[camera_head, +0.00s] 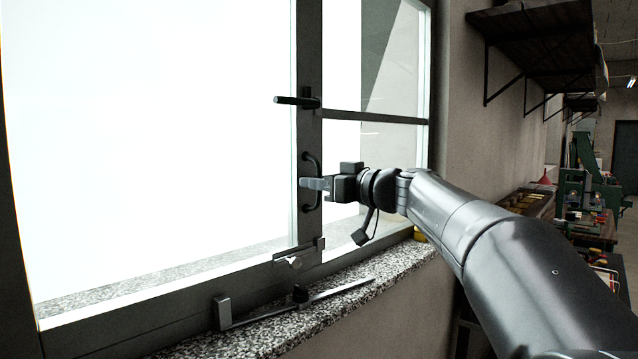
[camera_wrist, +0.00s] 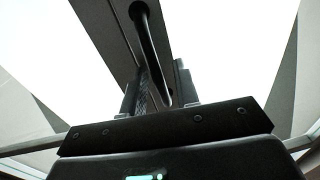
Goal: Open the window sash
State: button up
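The window sash (camera_head: 307,135) has a dark frame around bright glass and looks in line with the window frame. A black lever handle (camera_head: 298,101) on its upright lies level, pointing left. Below it is a curved black pull handle (camera_head: 309,157), which also shows in the wrist view (camera_wrist: 152,45). My gripper (camera_head: 314,184) is at the pull handle's middle. In the wrist view, my gripper's fingers (camera_wrist: 163,92) sit on both sides of the handle bar, close against it, and look shut on it. The exact contact is partly hidden.
A metal latch (camera_head: 292,262) sits low on the frame. A bar stay (camera_head: 300,297) lies along the speckled stone sill (camera_head: 385,277). A wall shelf (camera_head: 530,35) hangs at upper right. A cluttered bench with machines (camera_head: 585,195) stands at far right.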

jog(key=shift+c, duration=0.3)
grip_shut()
dwell(0.3)
